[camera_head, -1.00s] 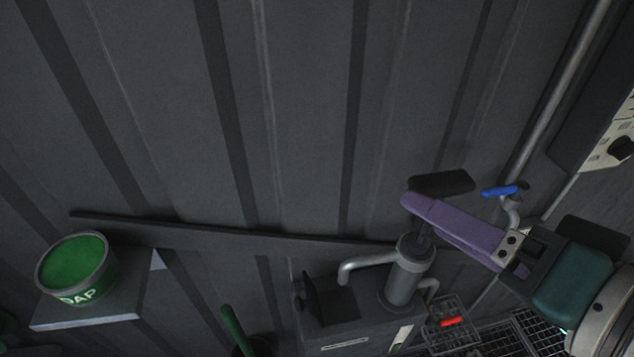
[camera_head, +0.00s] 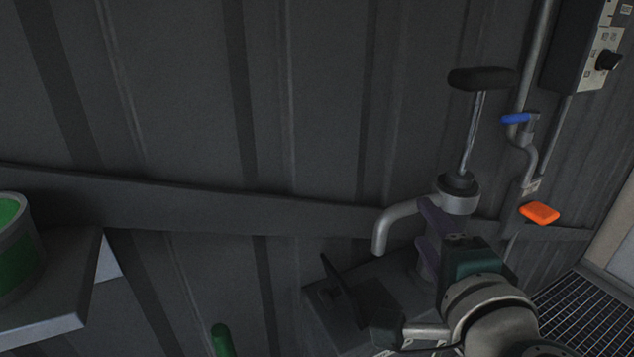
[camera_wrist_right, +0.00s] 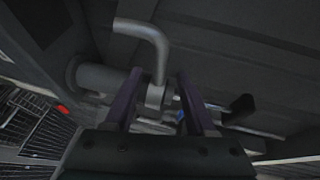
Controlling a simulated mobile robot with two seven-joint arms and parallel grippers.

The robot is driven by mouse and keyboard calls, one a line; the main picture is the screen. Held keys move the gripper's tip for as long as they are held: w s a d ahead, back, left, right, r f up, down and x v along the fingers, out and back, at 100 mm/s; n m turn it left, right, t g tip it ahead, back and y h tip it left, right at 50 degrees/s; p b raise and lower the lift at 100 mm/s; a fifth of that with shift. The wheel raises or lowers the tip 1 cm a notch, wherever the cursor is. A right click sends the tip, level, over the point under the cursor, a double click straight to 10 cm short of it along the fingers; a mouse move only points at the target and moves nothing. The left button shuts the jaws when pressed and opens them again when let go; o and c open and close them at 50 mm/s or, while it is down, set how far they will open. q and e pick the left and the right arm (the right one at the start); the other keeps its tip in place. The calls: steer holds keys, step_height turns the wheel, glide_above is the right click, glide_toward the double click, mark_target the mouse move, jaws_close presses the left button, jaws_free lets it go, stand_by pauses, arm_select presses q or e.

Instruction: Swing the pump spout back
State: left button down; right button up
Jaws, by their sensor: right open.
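The pump spout (camera_head: 395,222) is a grey bent tube. It leaves the pump head (camera_head: 458,195) to the left and its mouth turns down. A bare rod rises from the head to a black handle (camera_head: 482,78). My right gripper (camera_head: 431,222) has purple fingers and is beside the pump just below the head, partly hiding the barrel. In the right wrist view the open fingers (camera_wrist_right: 157,88) stand either side of the spout's root, and the spout (camera_wrist_right: 150,38) curves away beyond them. I cannot tell whether a finger touches it. My left gripper is not in view.
A dark box (camera_head: 345,310) is under the pump. A blue-handled valve (camera_head: 517,119) on a pipe, an orange item (camera_head: 540,213) and a control panel (camera_head: 590,60) are at the right. A green pot (camera_head: 18,250) stands on a shelf (camera_head: 60,318) at the left.

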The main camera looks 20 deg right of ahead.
mark_target(413, 210)
steer(key=b+x, duration=0.1)
steer(key=x, duration=0.6)
steer(key=shift+a, duration=0.1)
jaws_close()
stand_by(1.2)
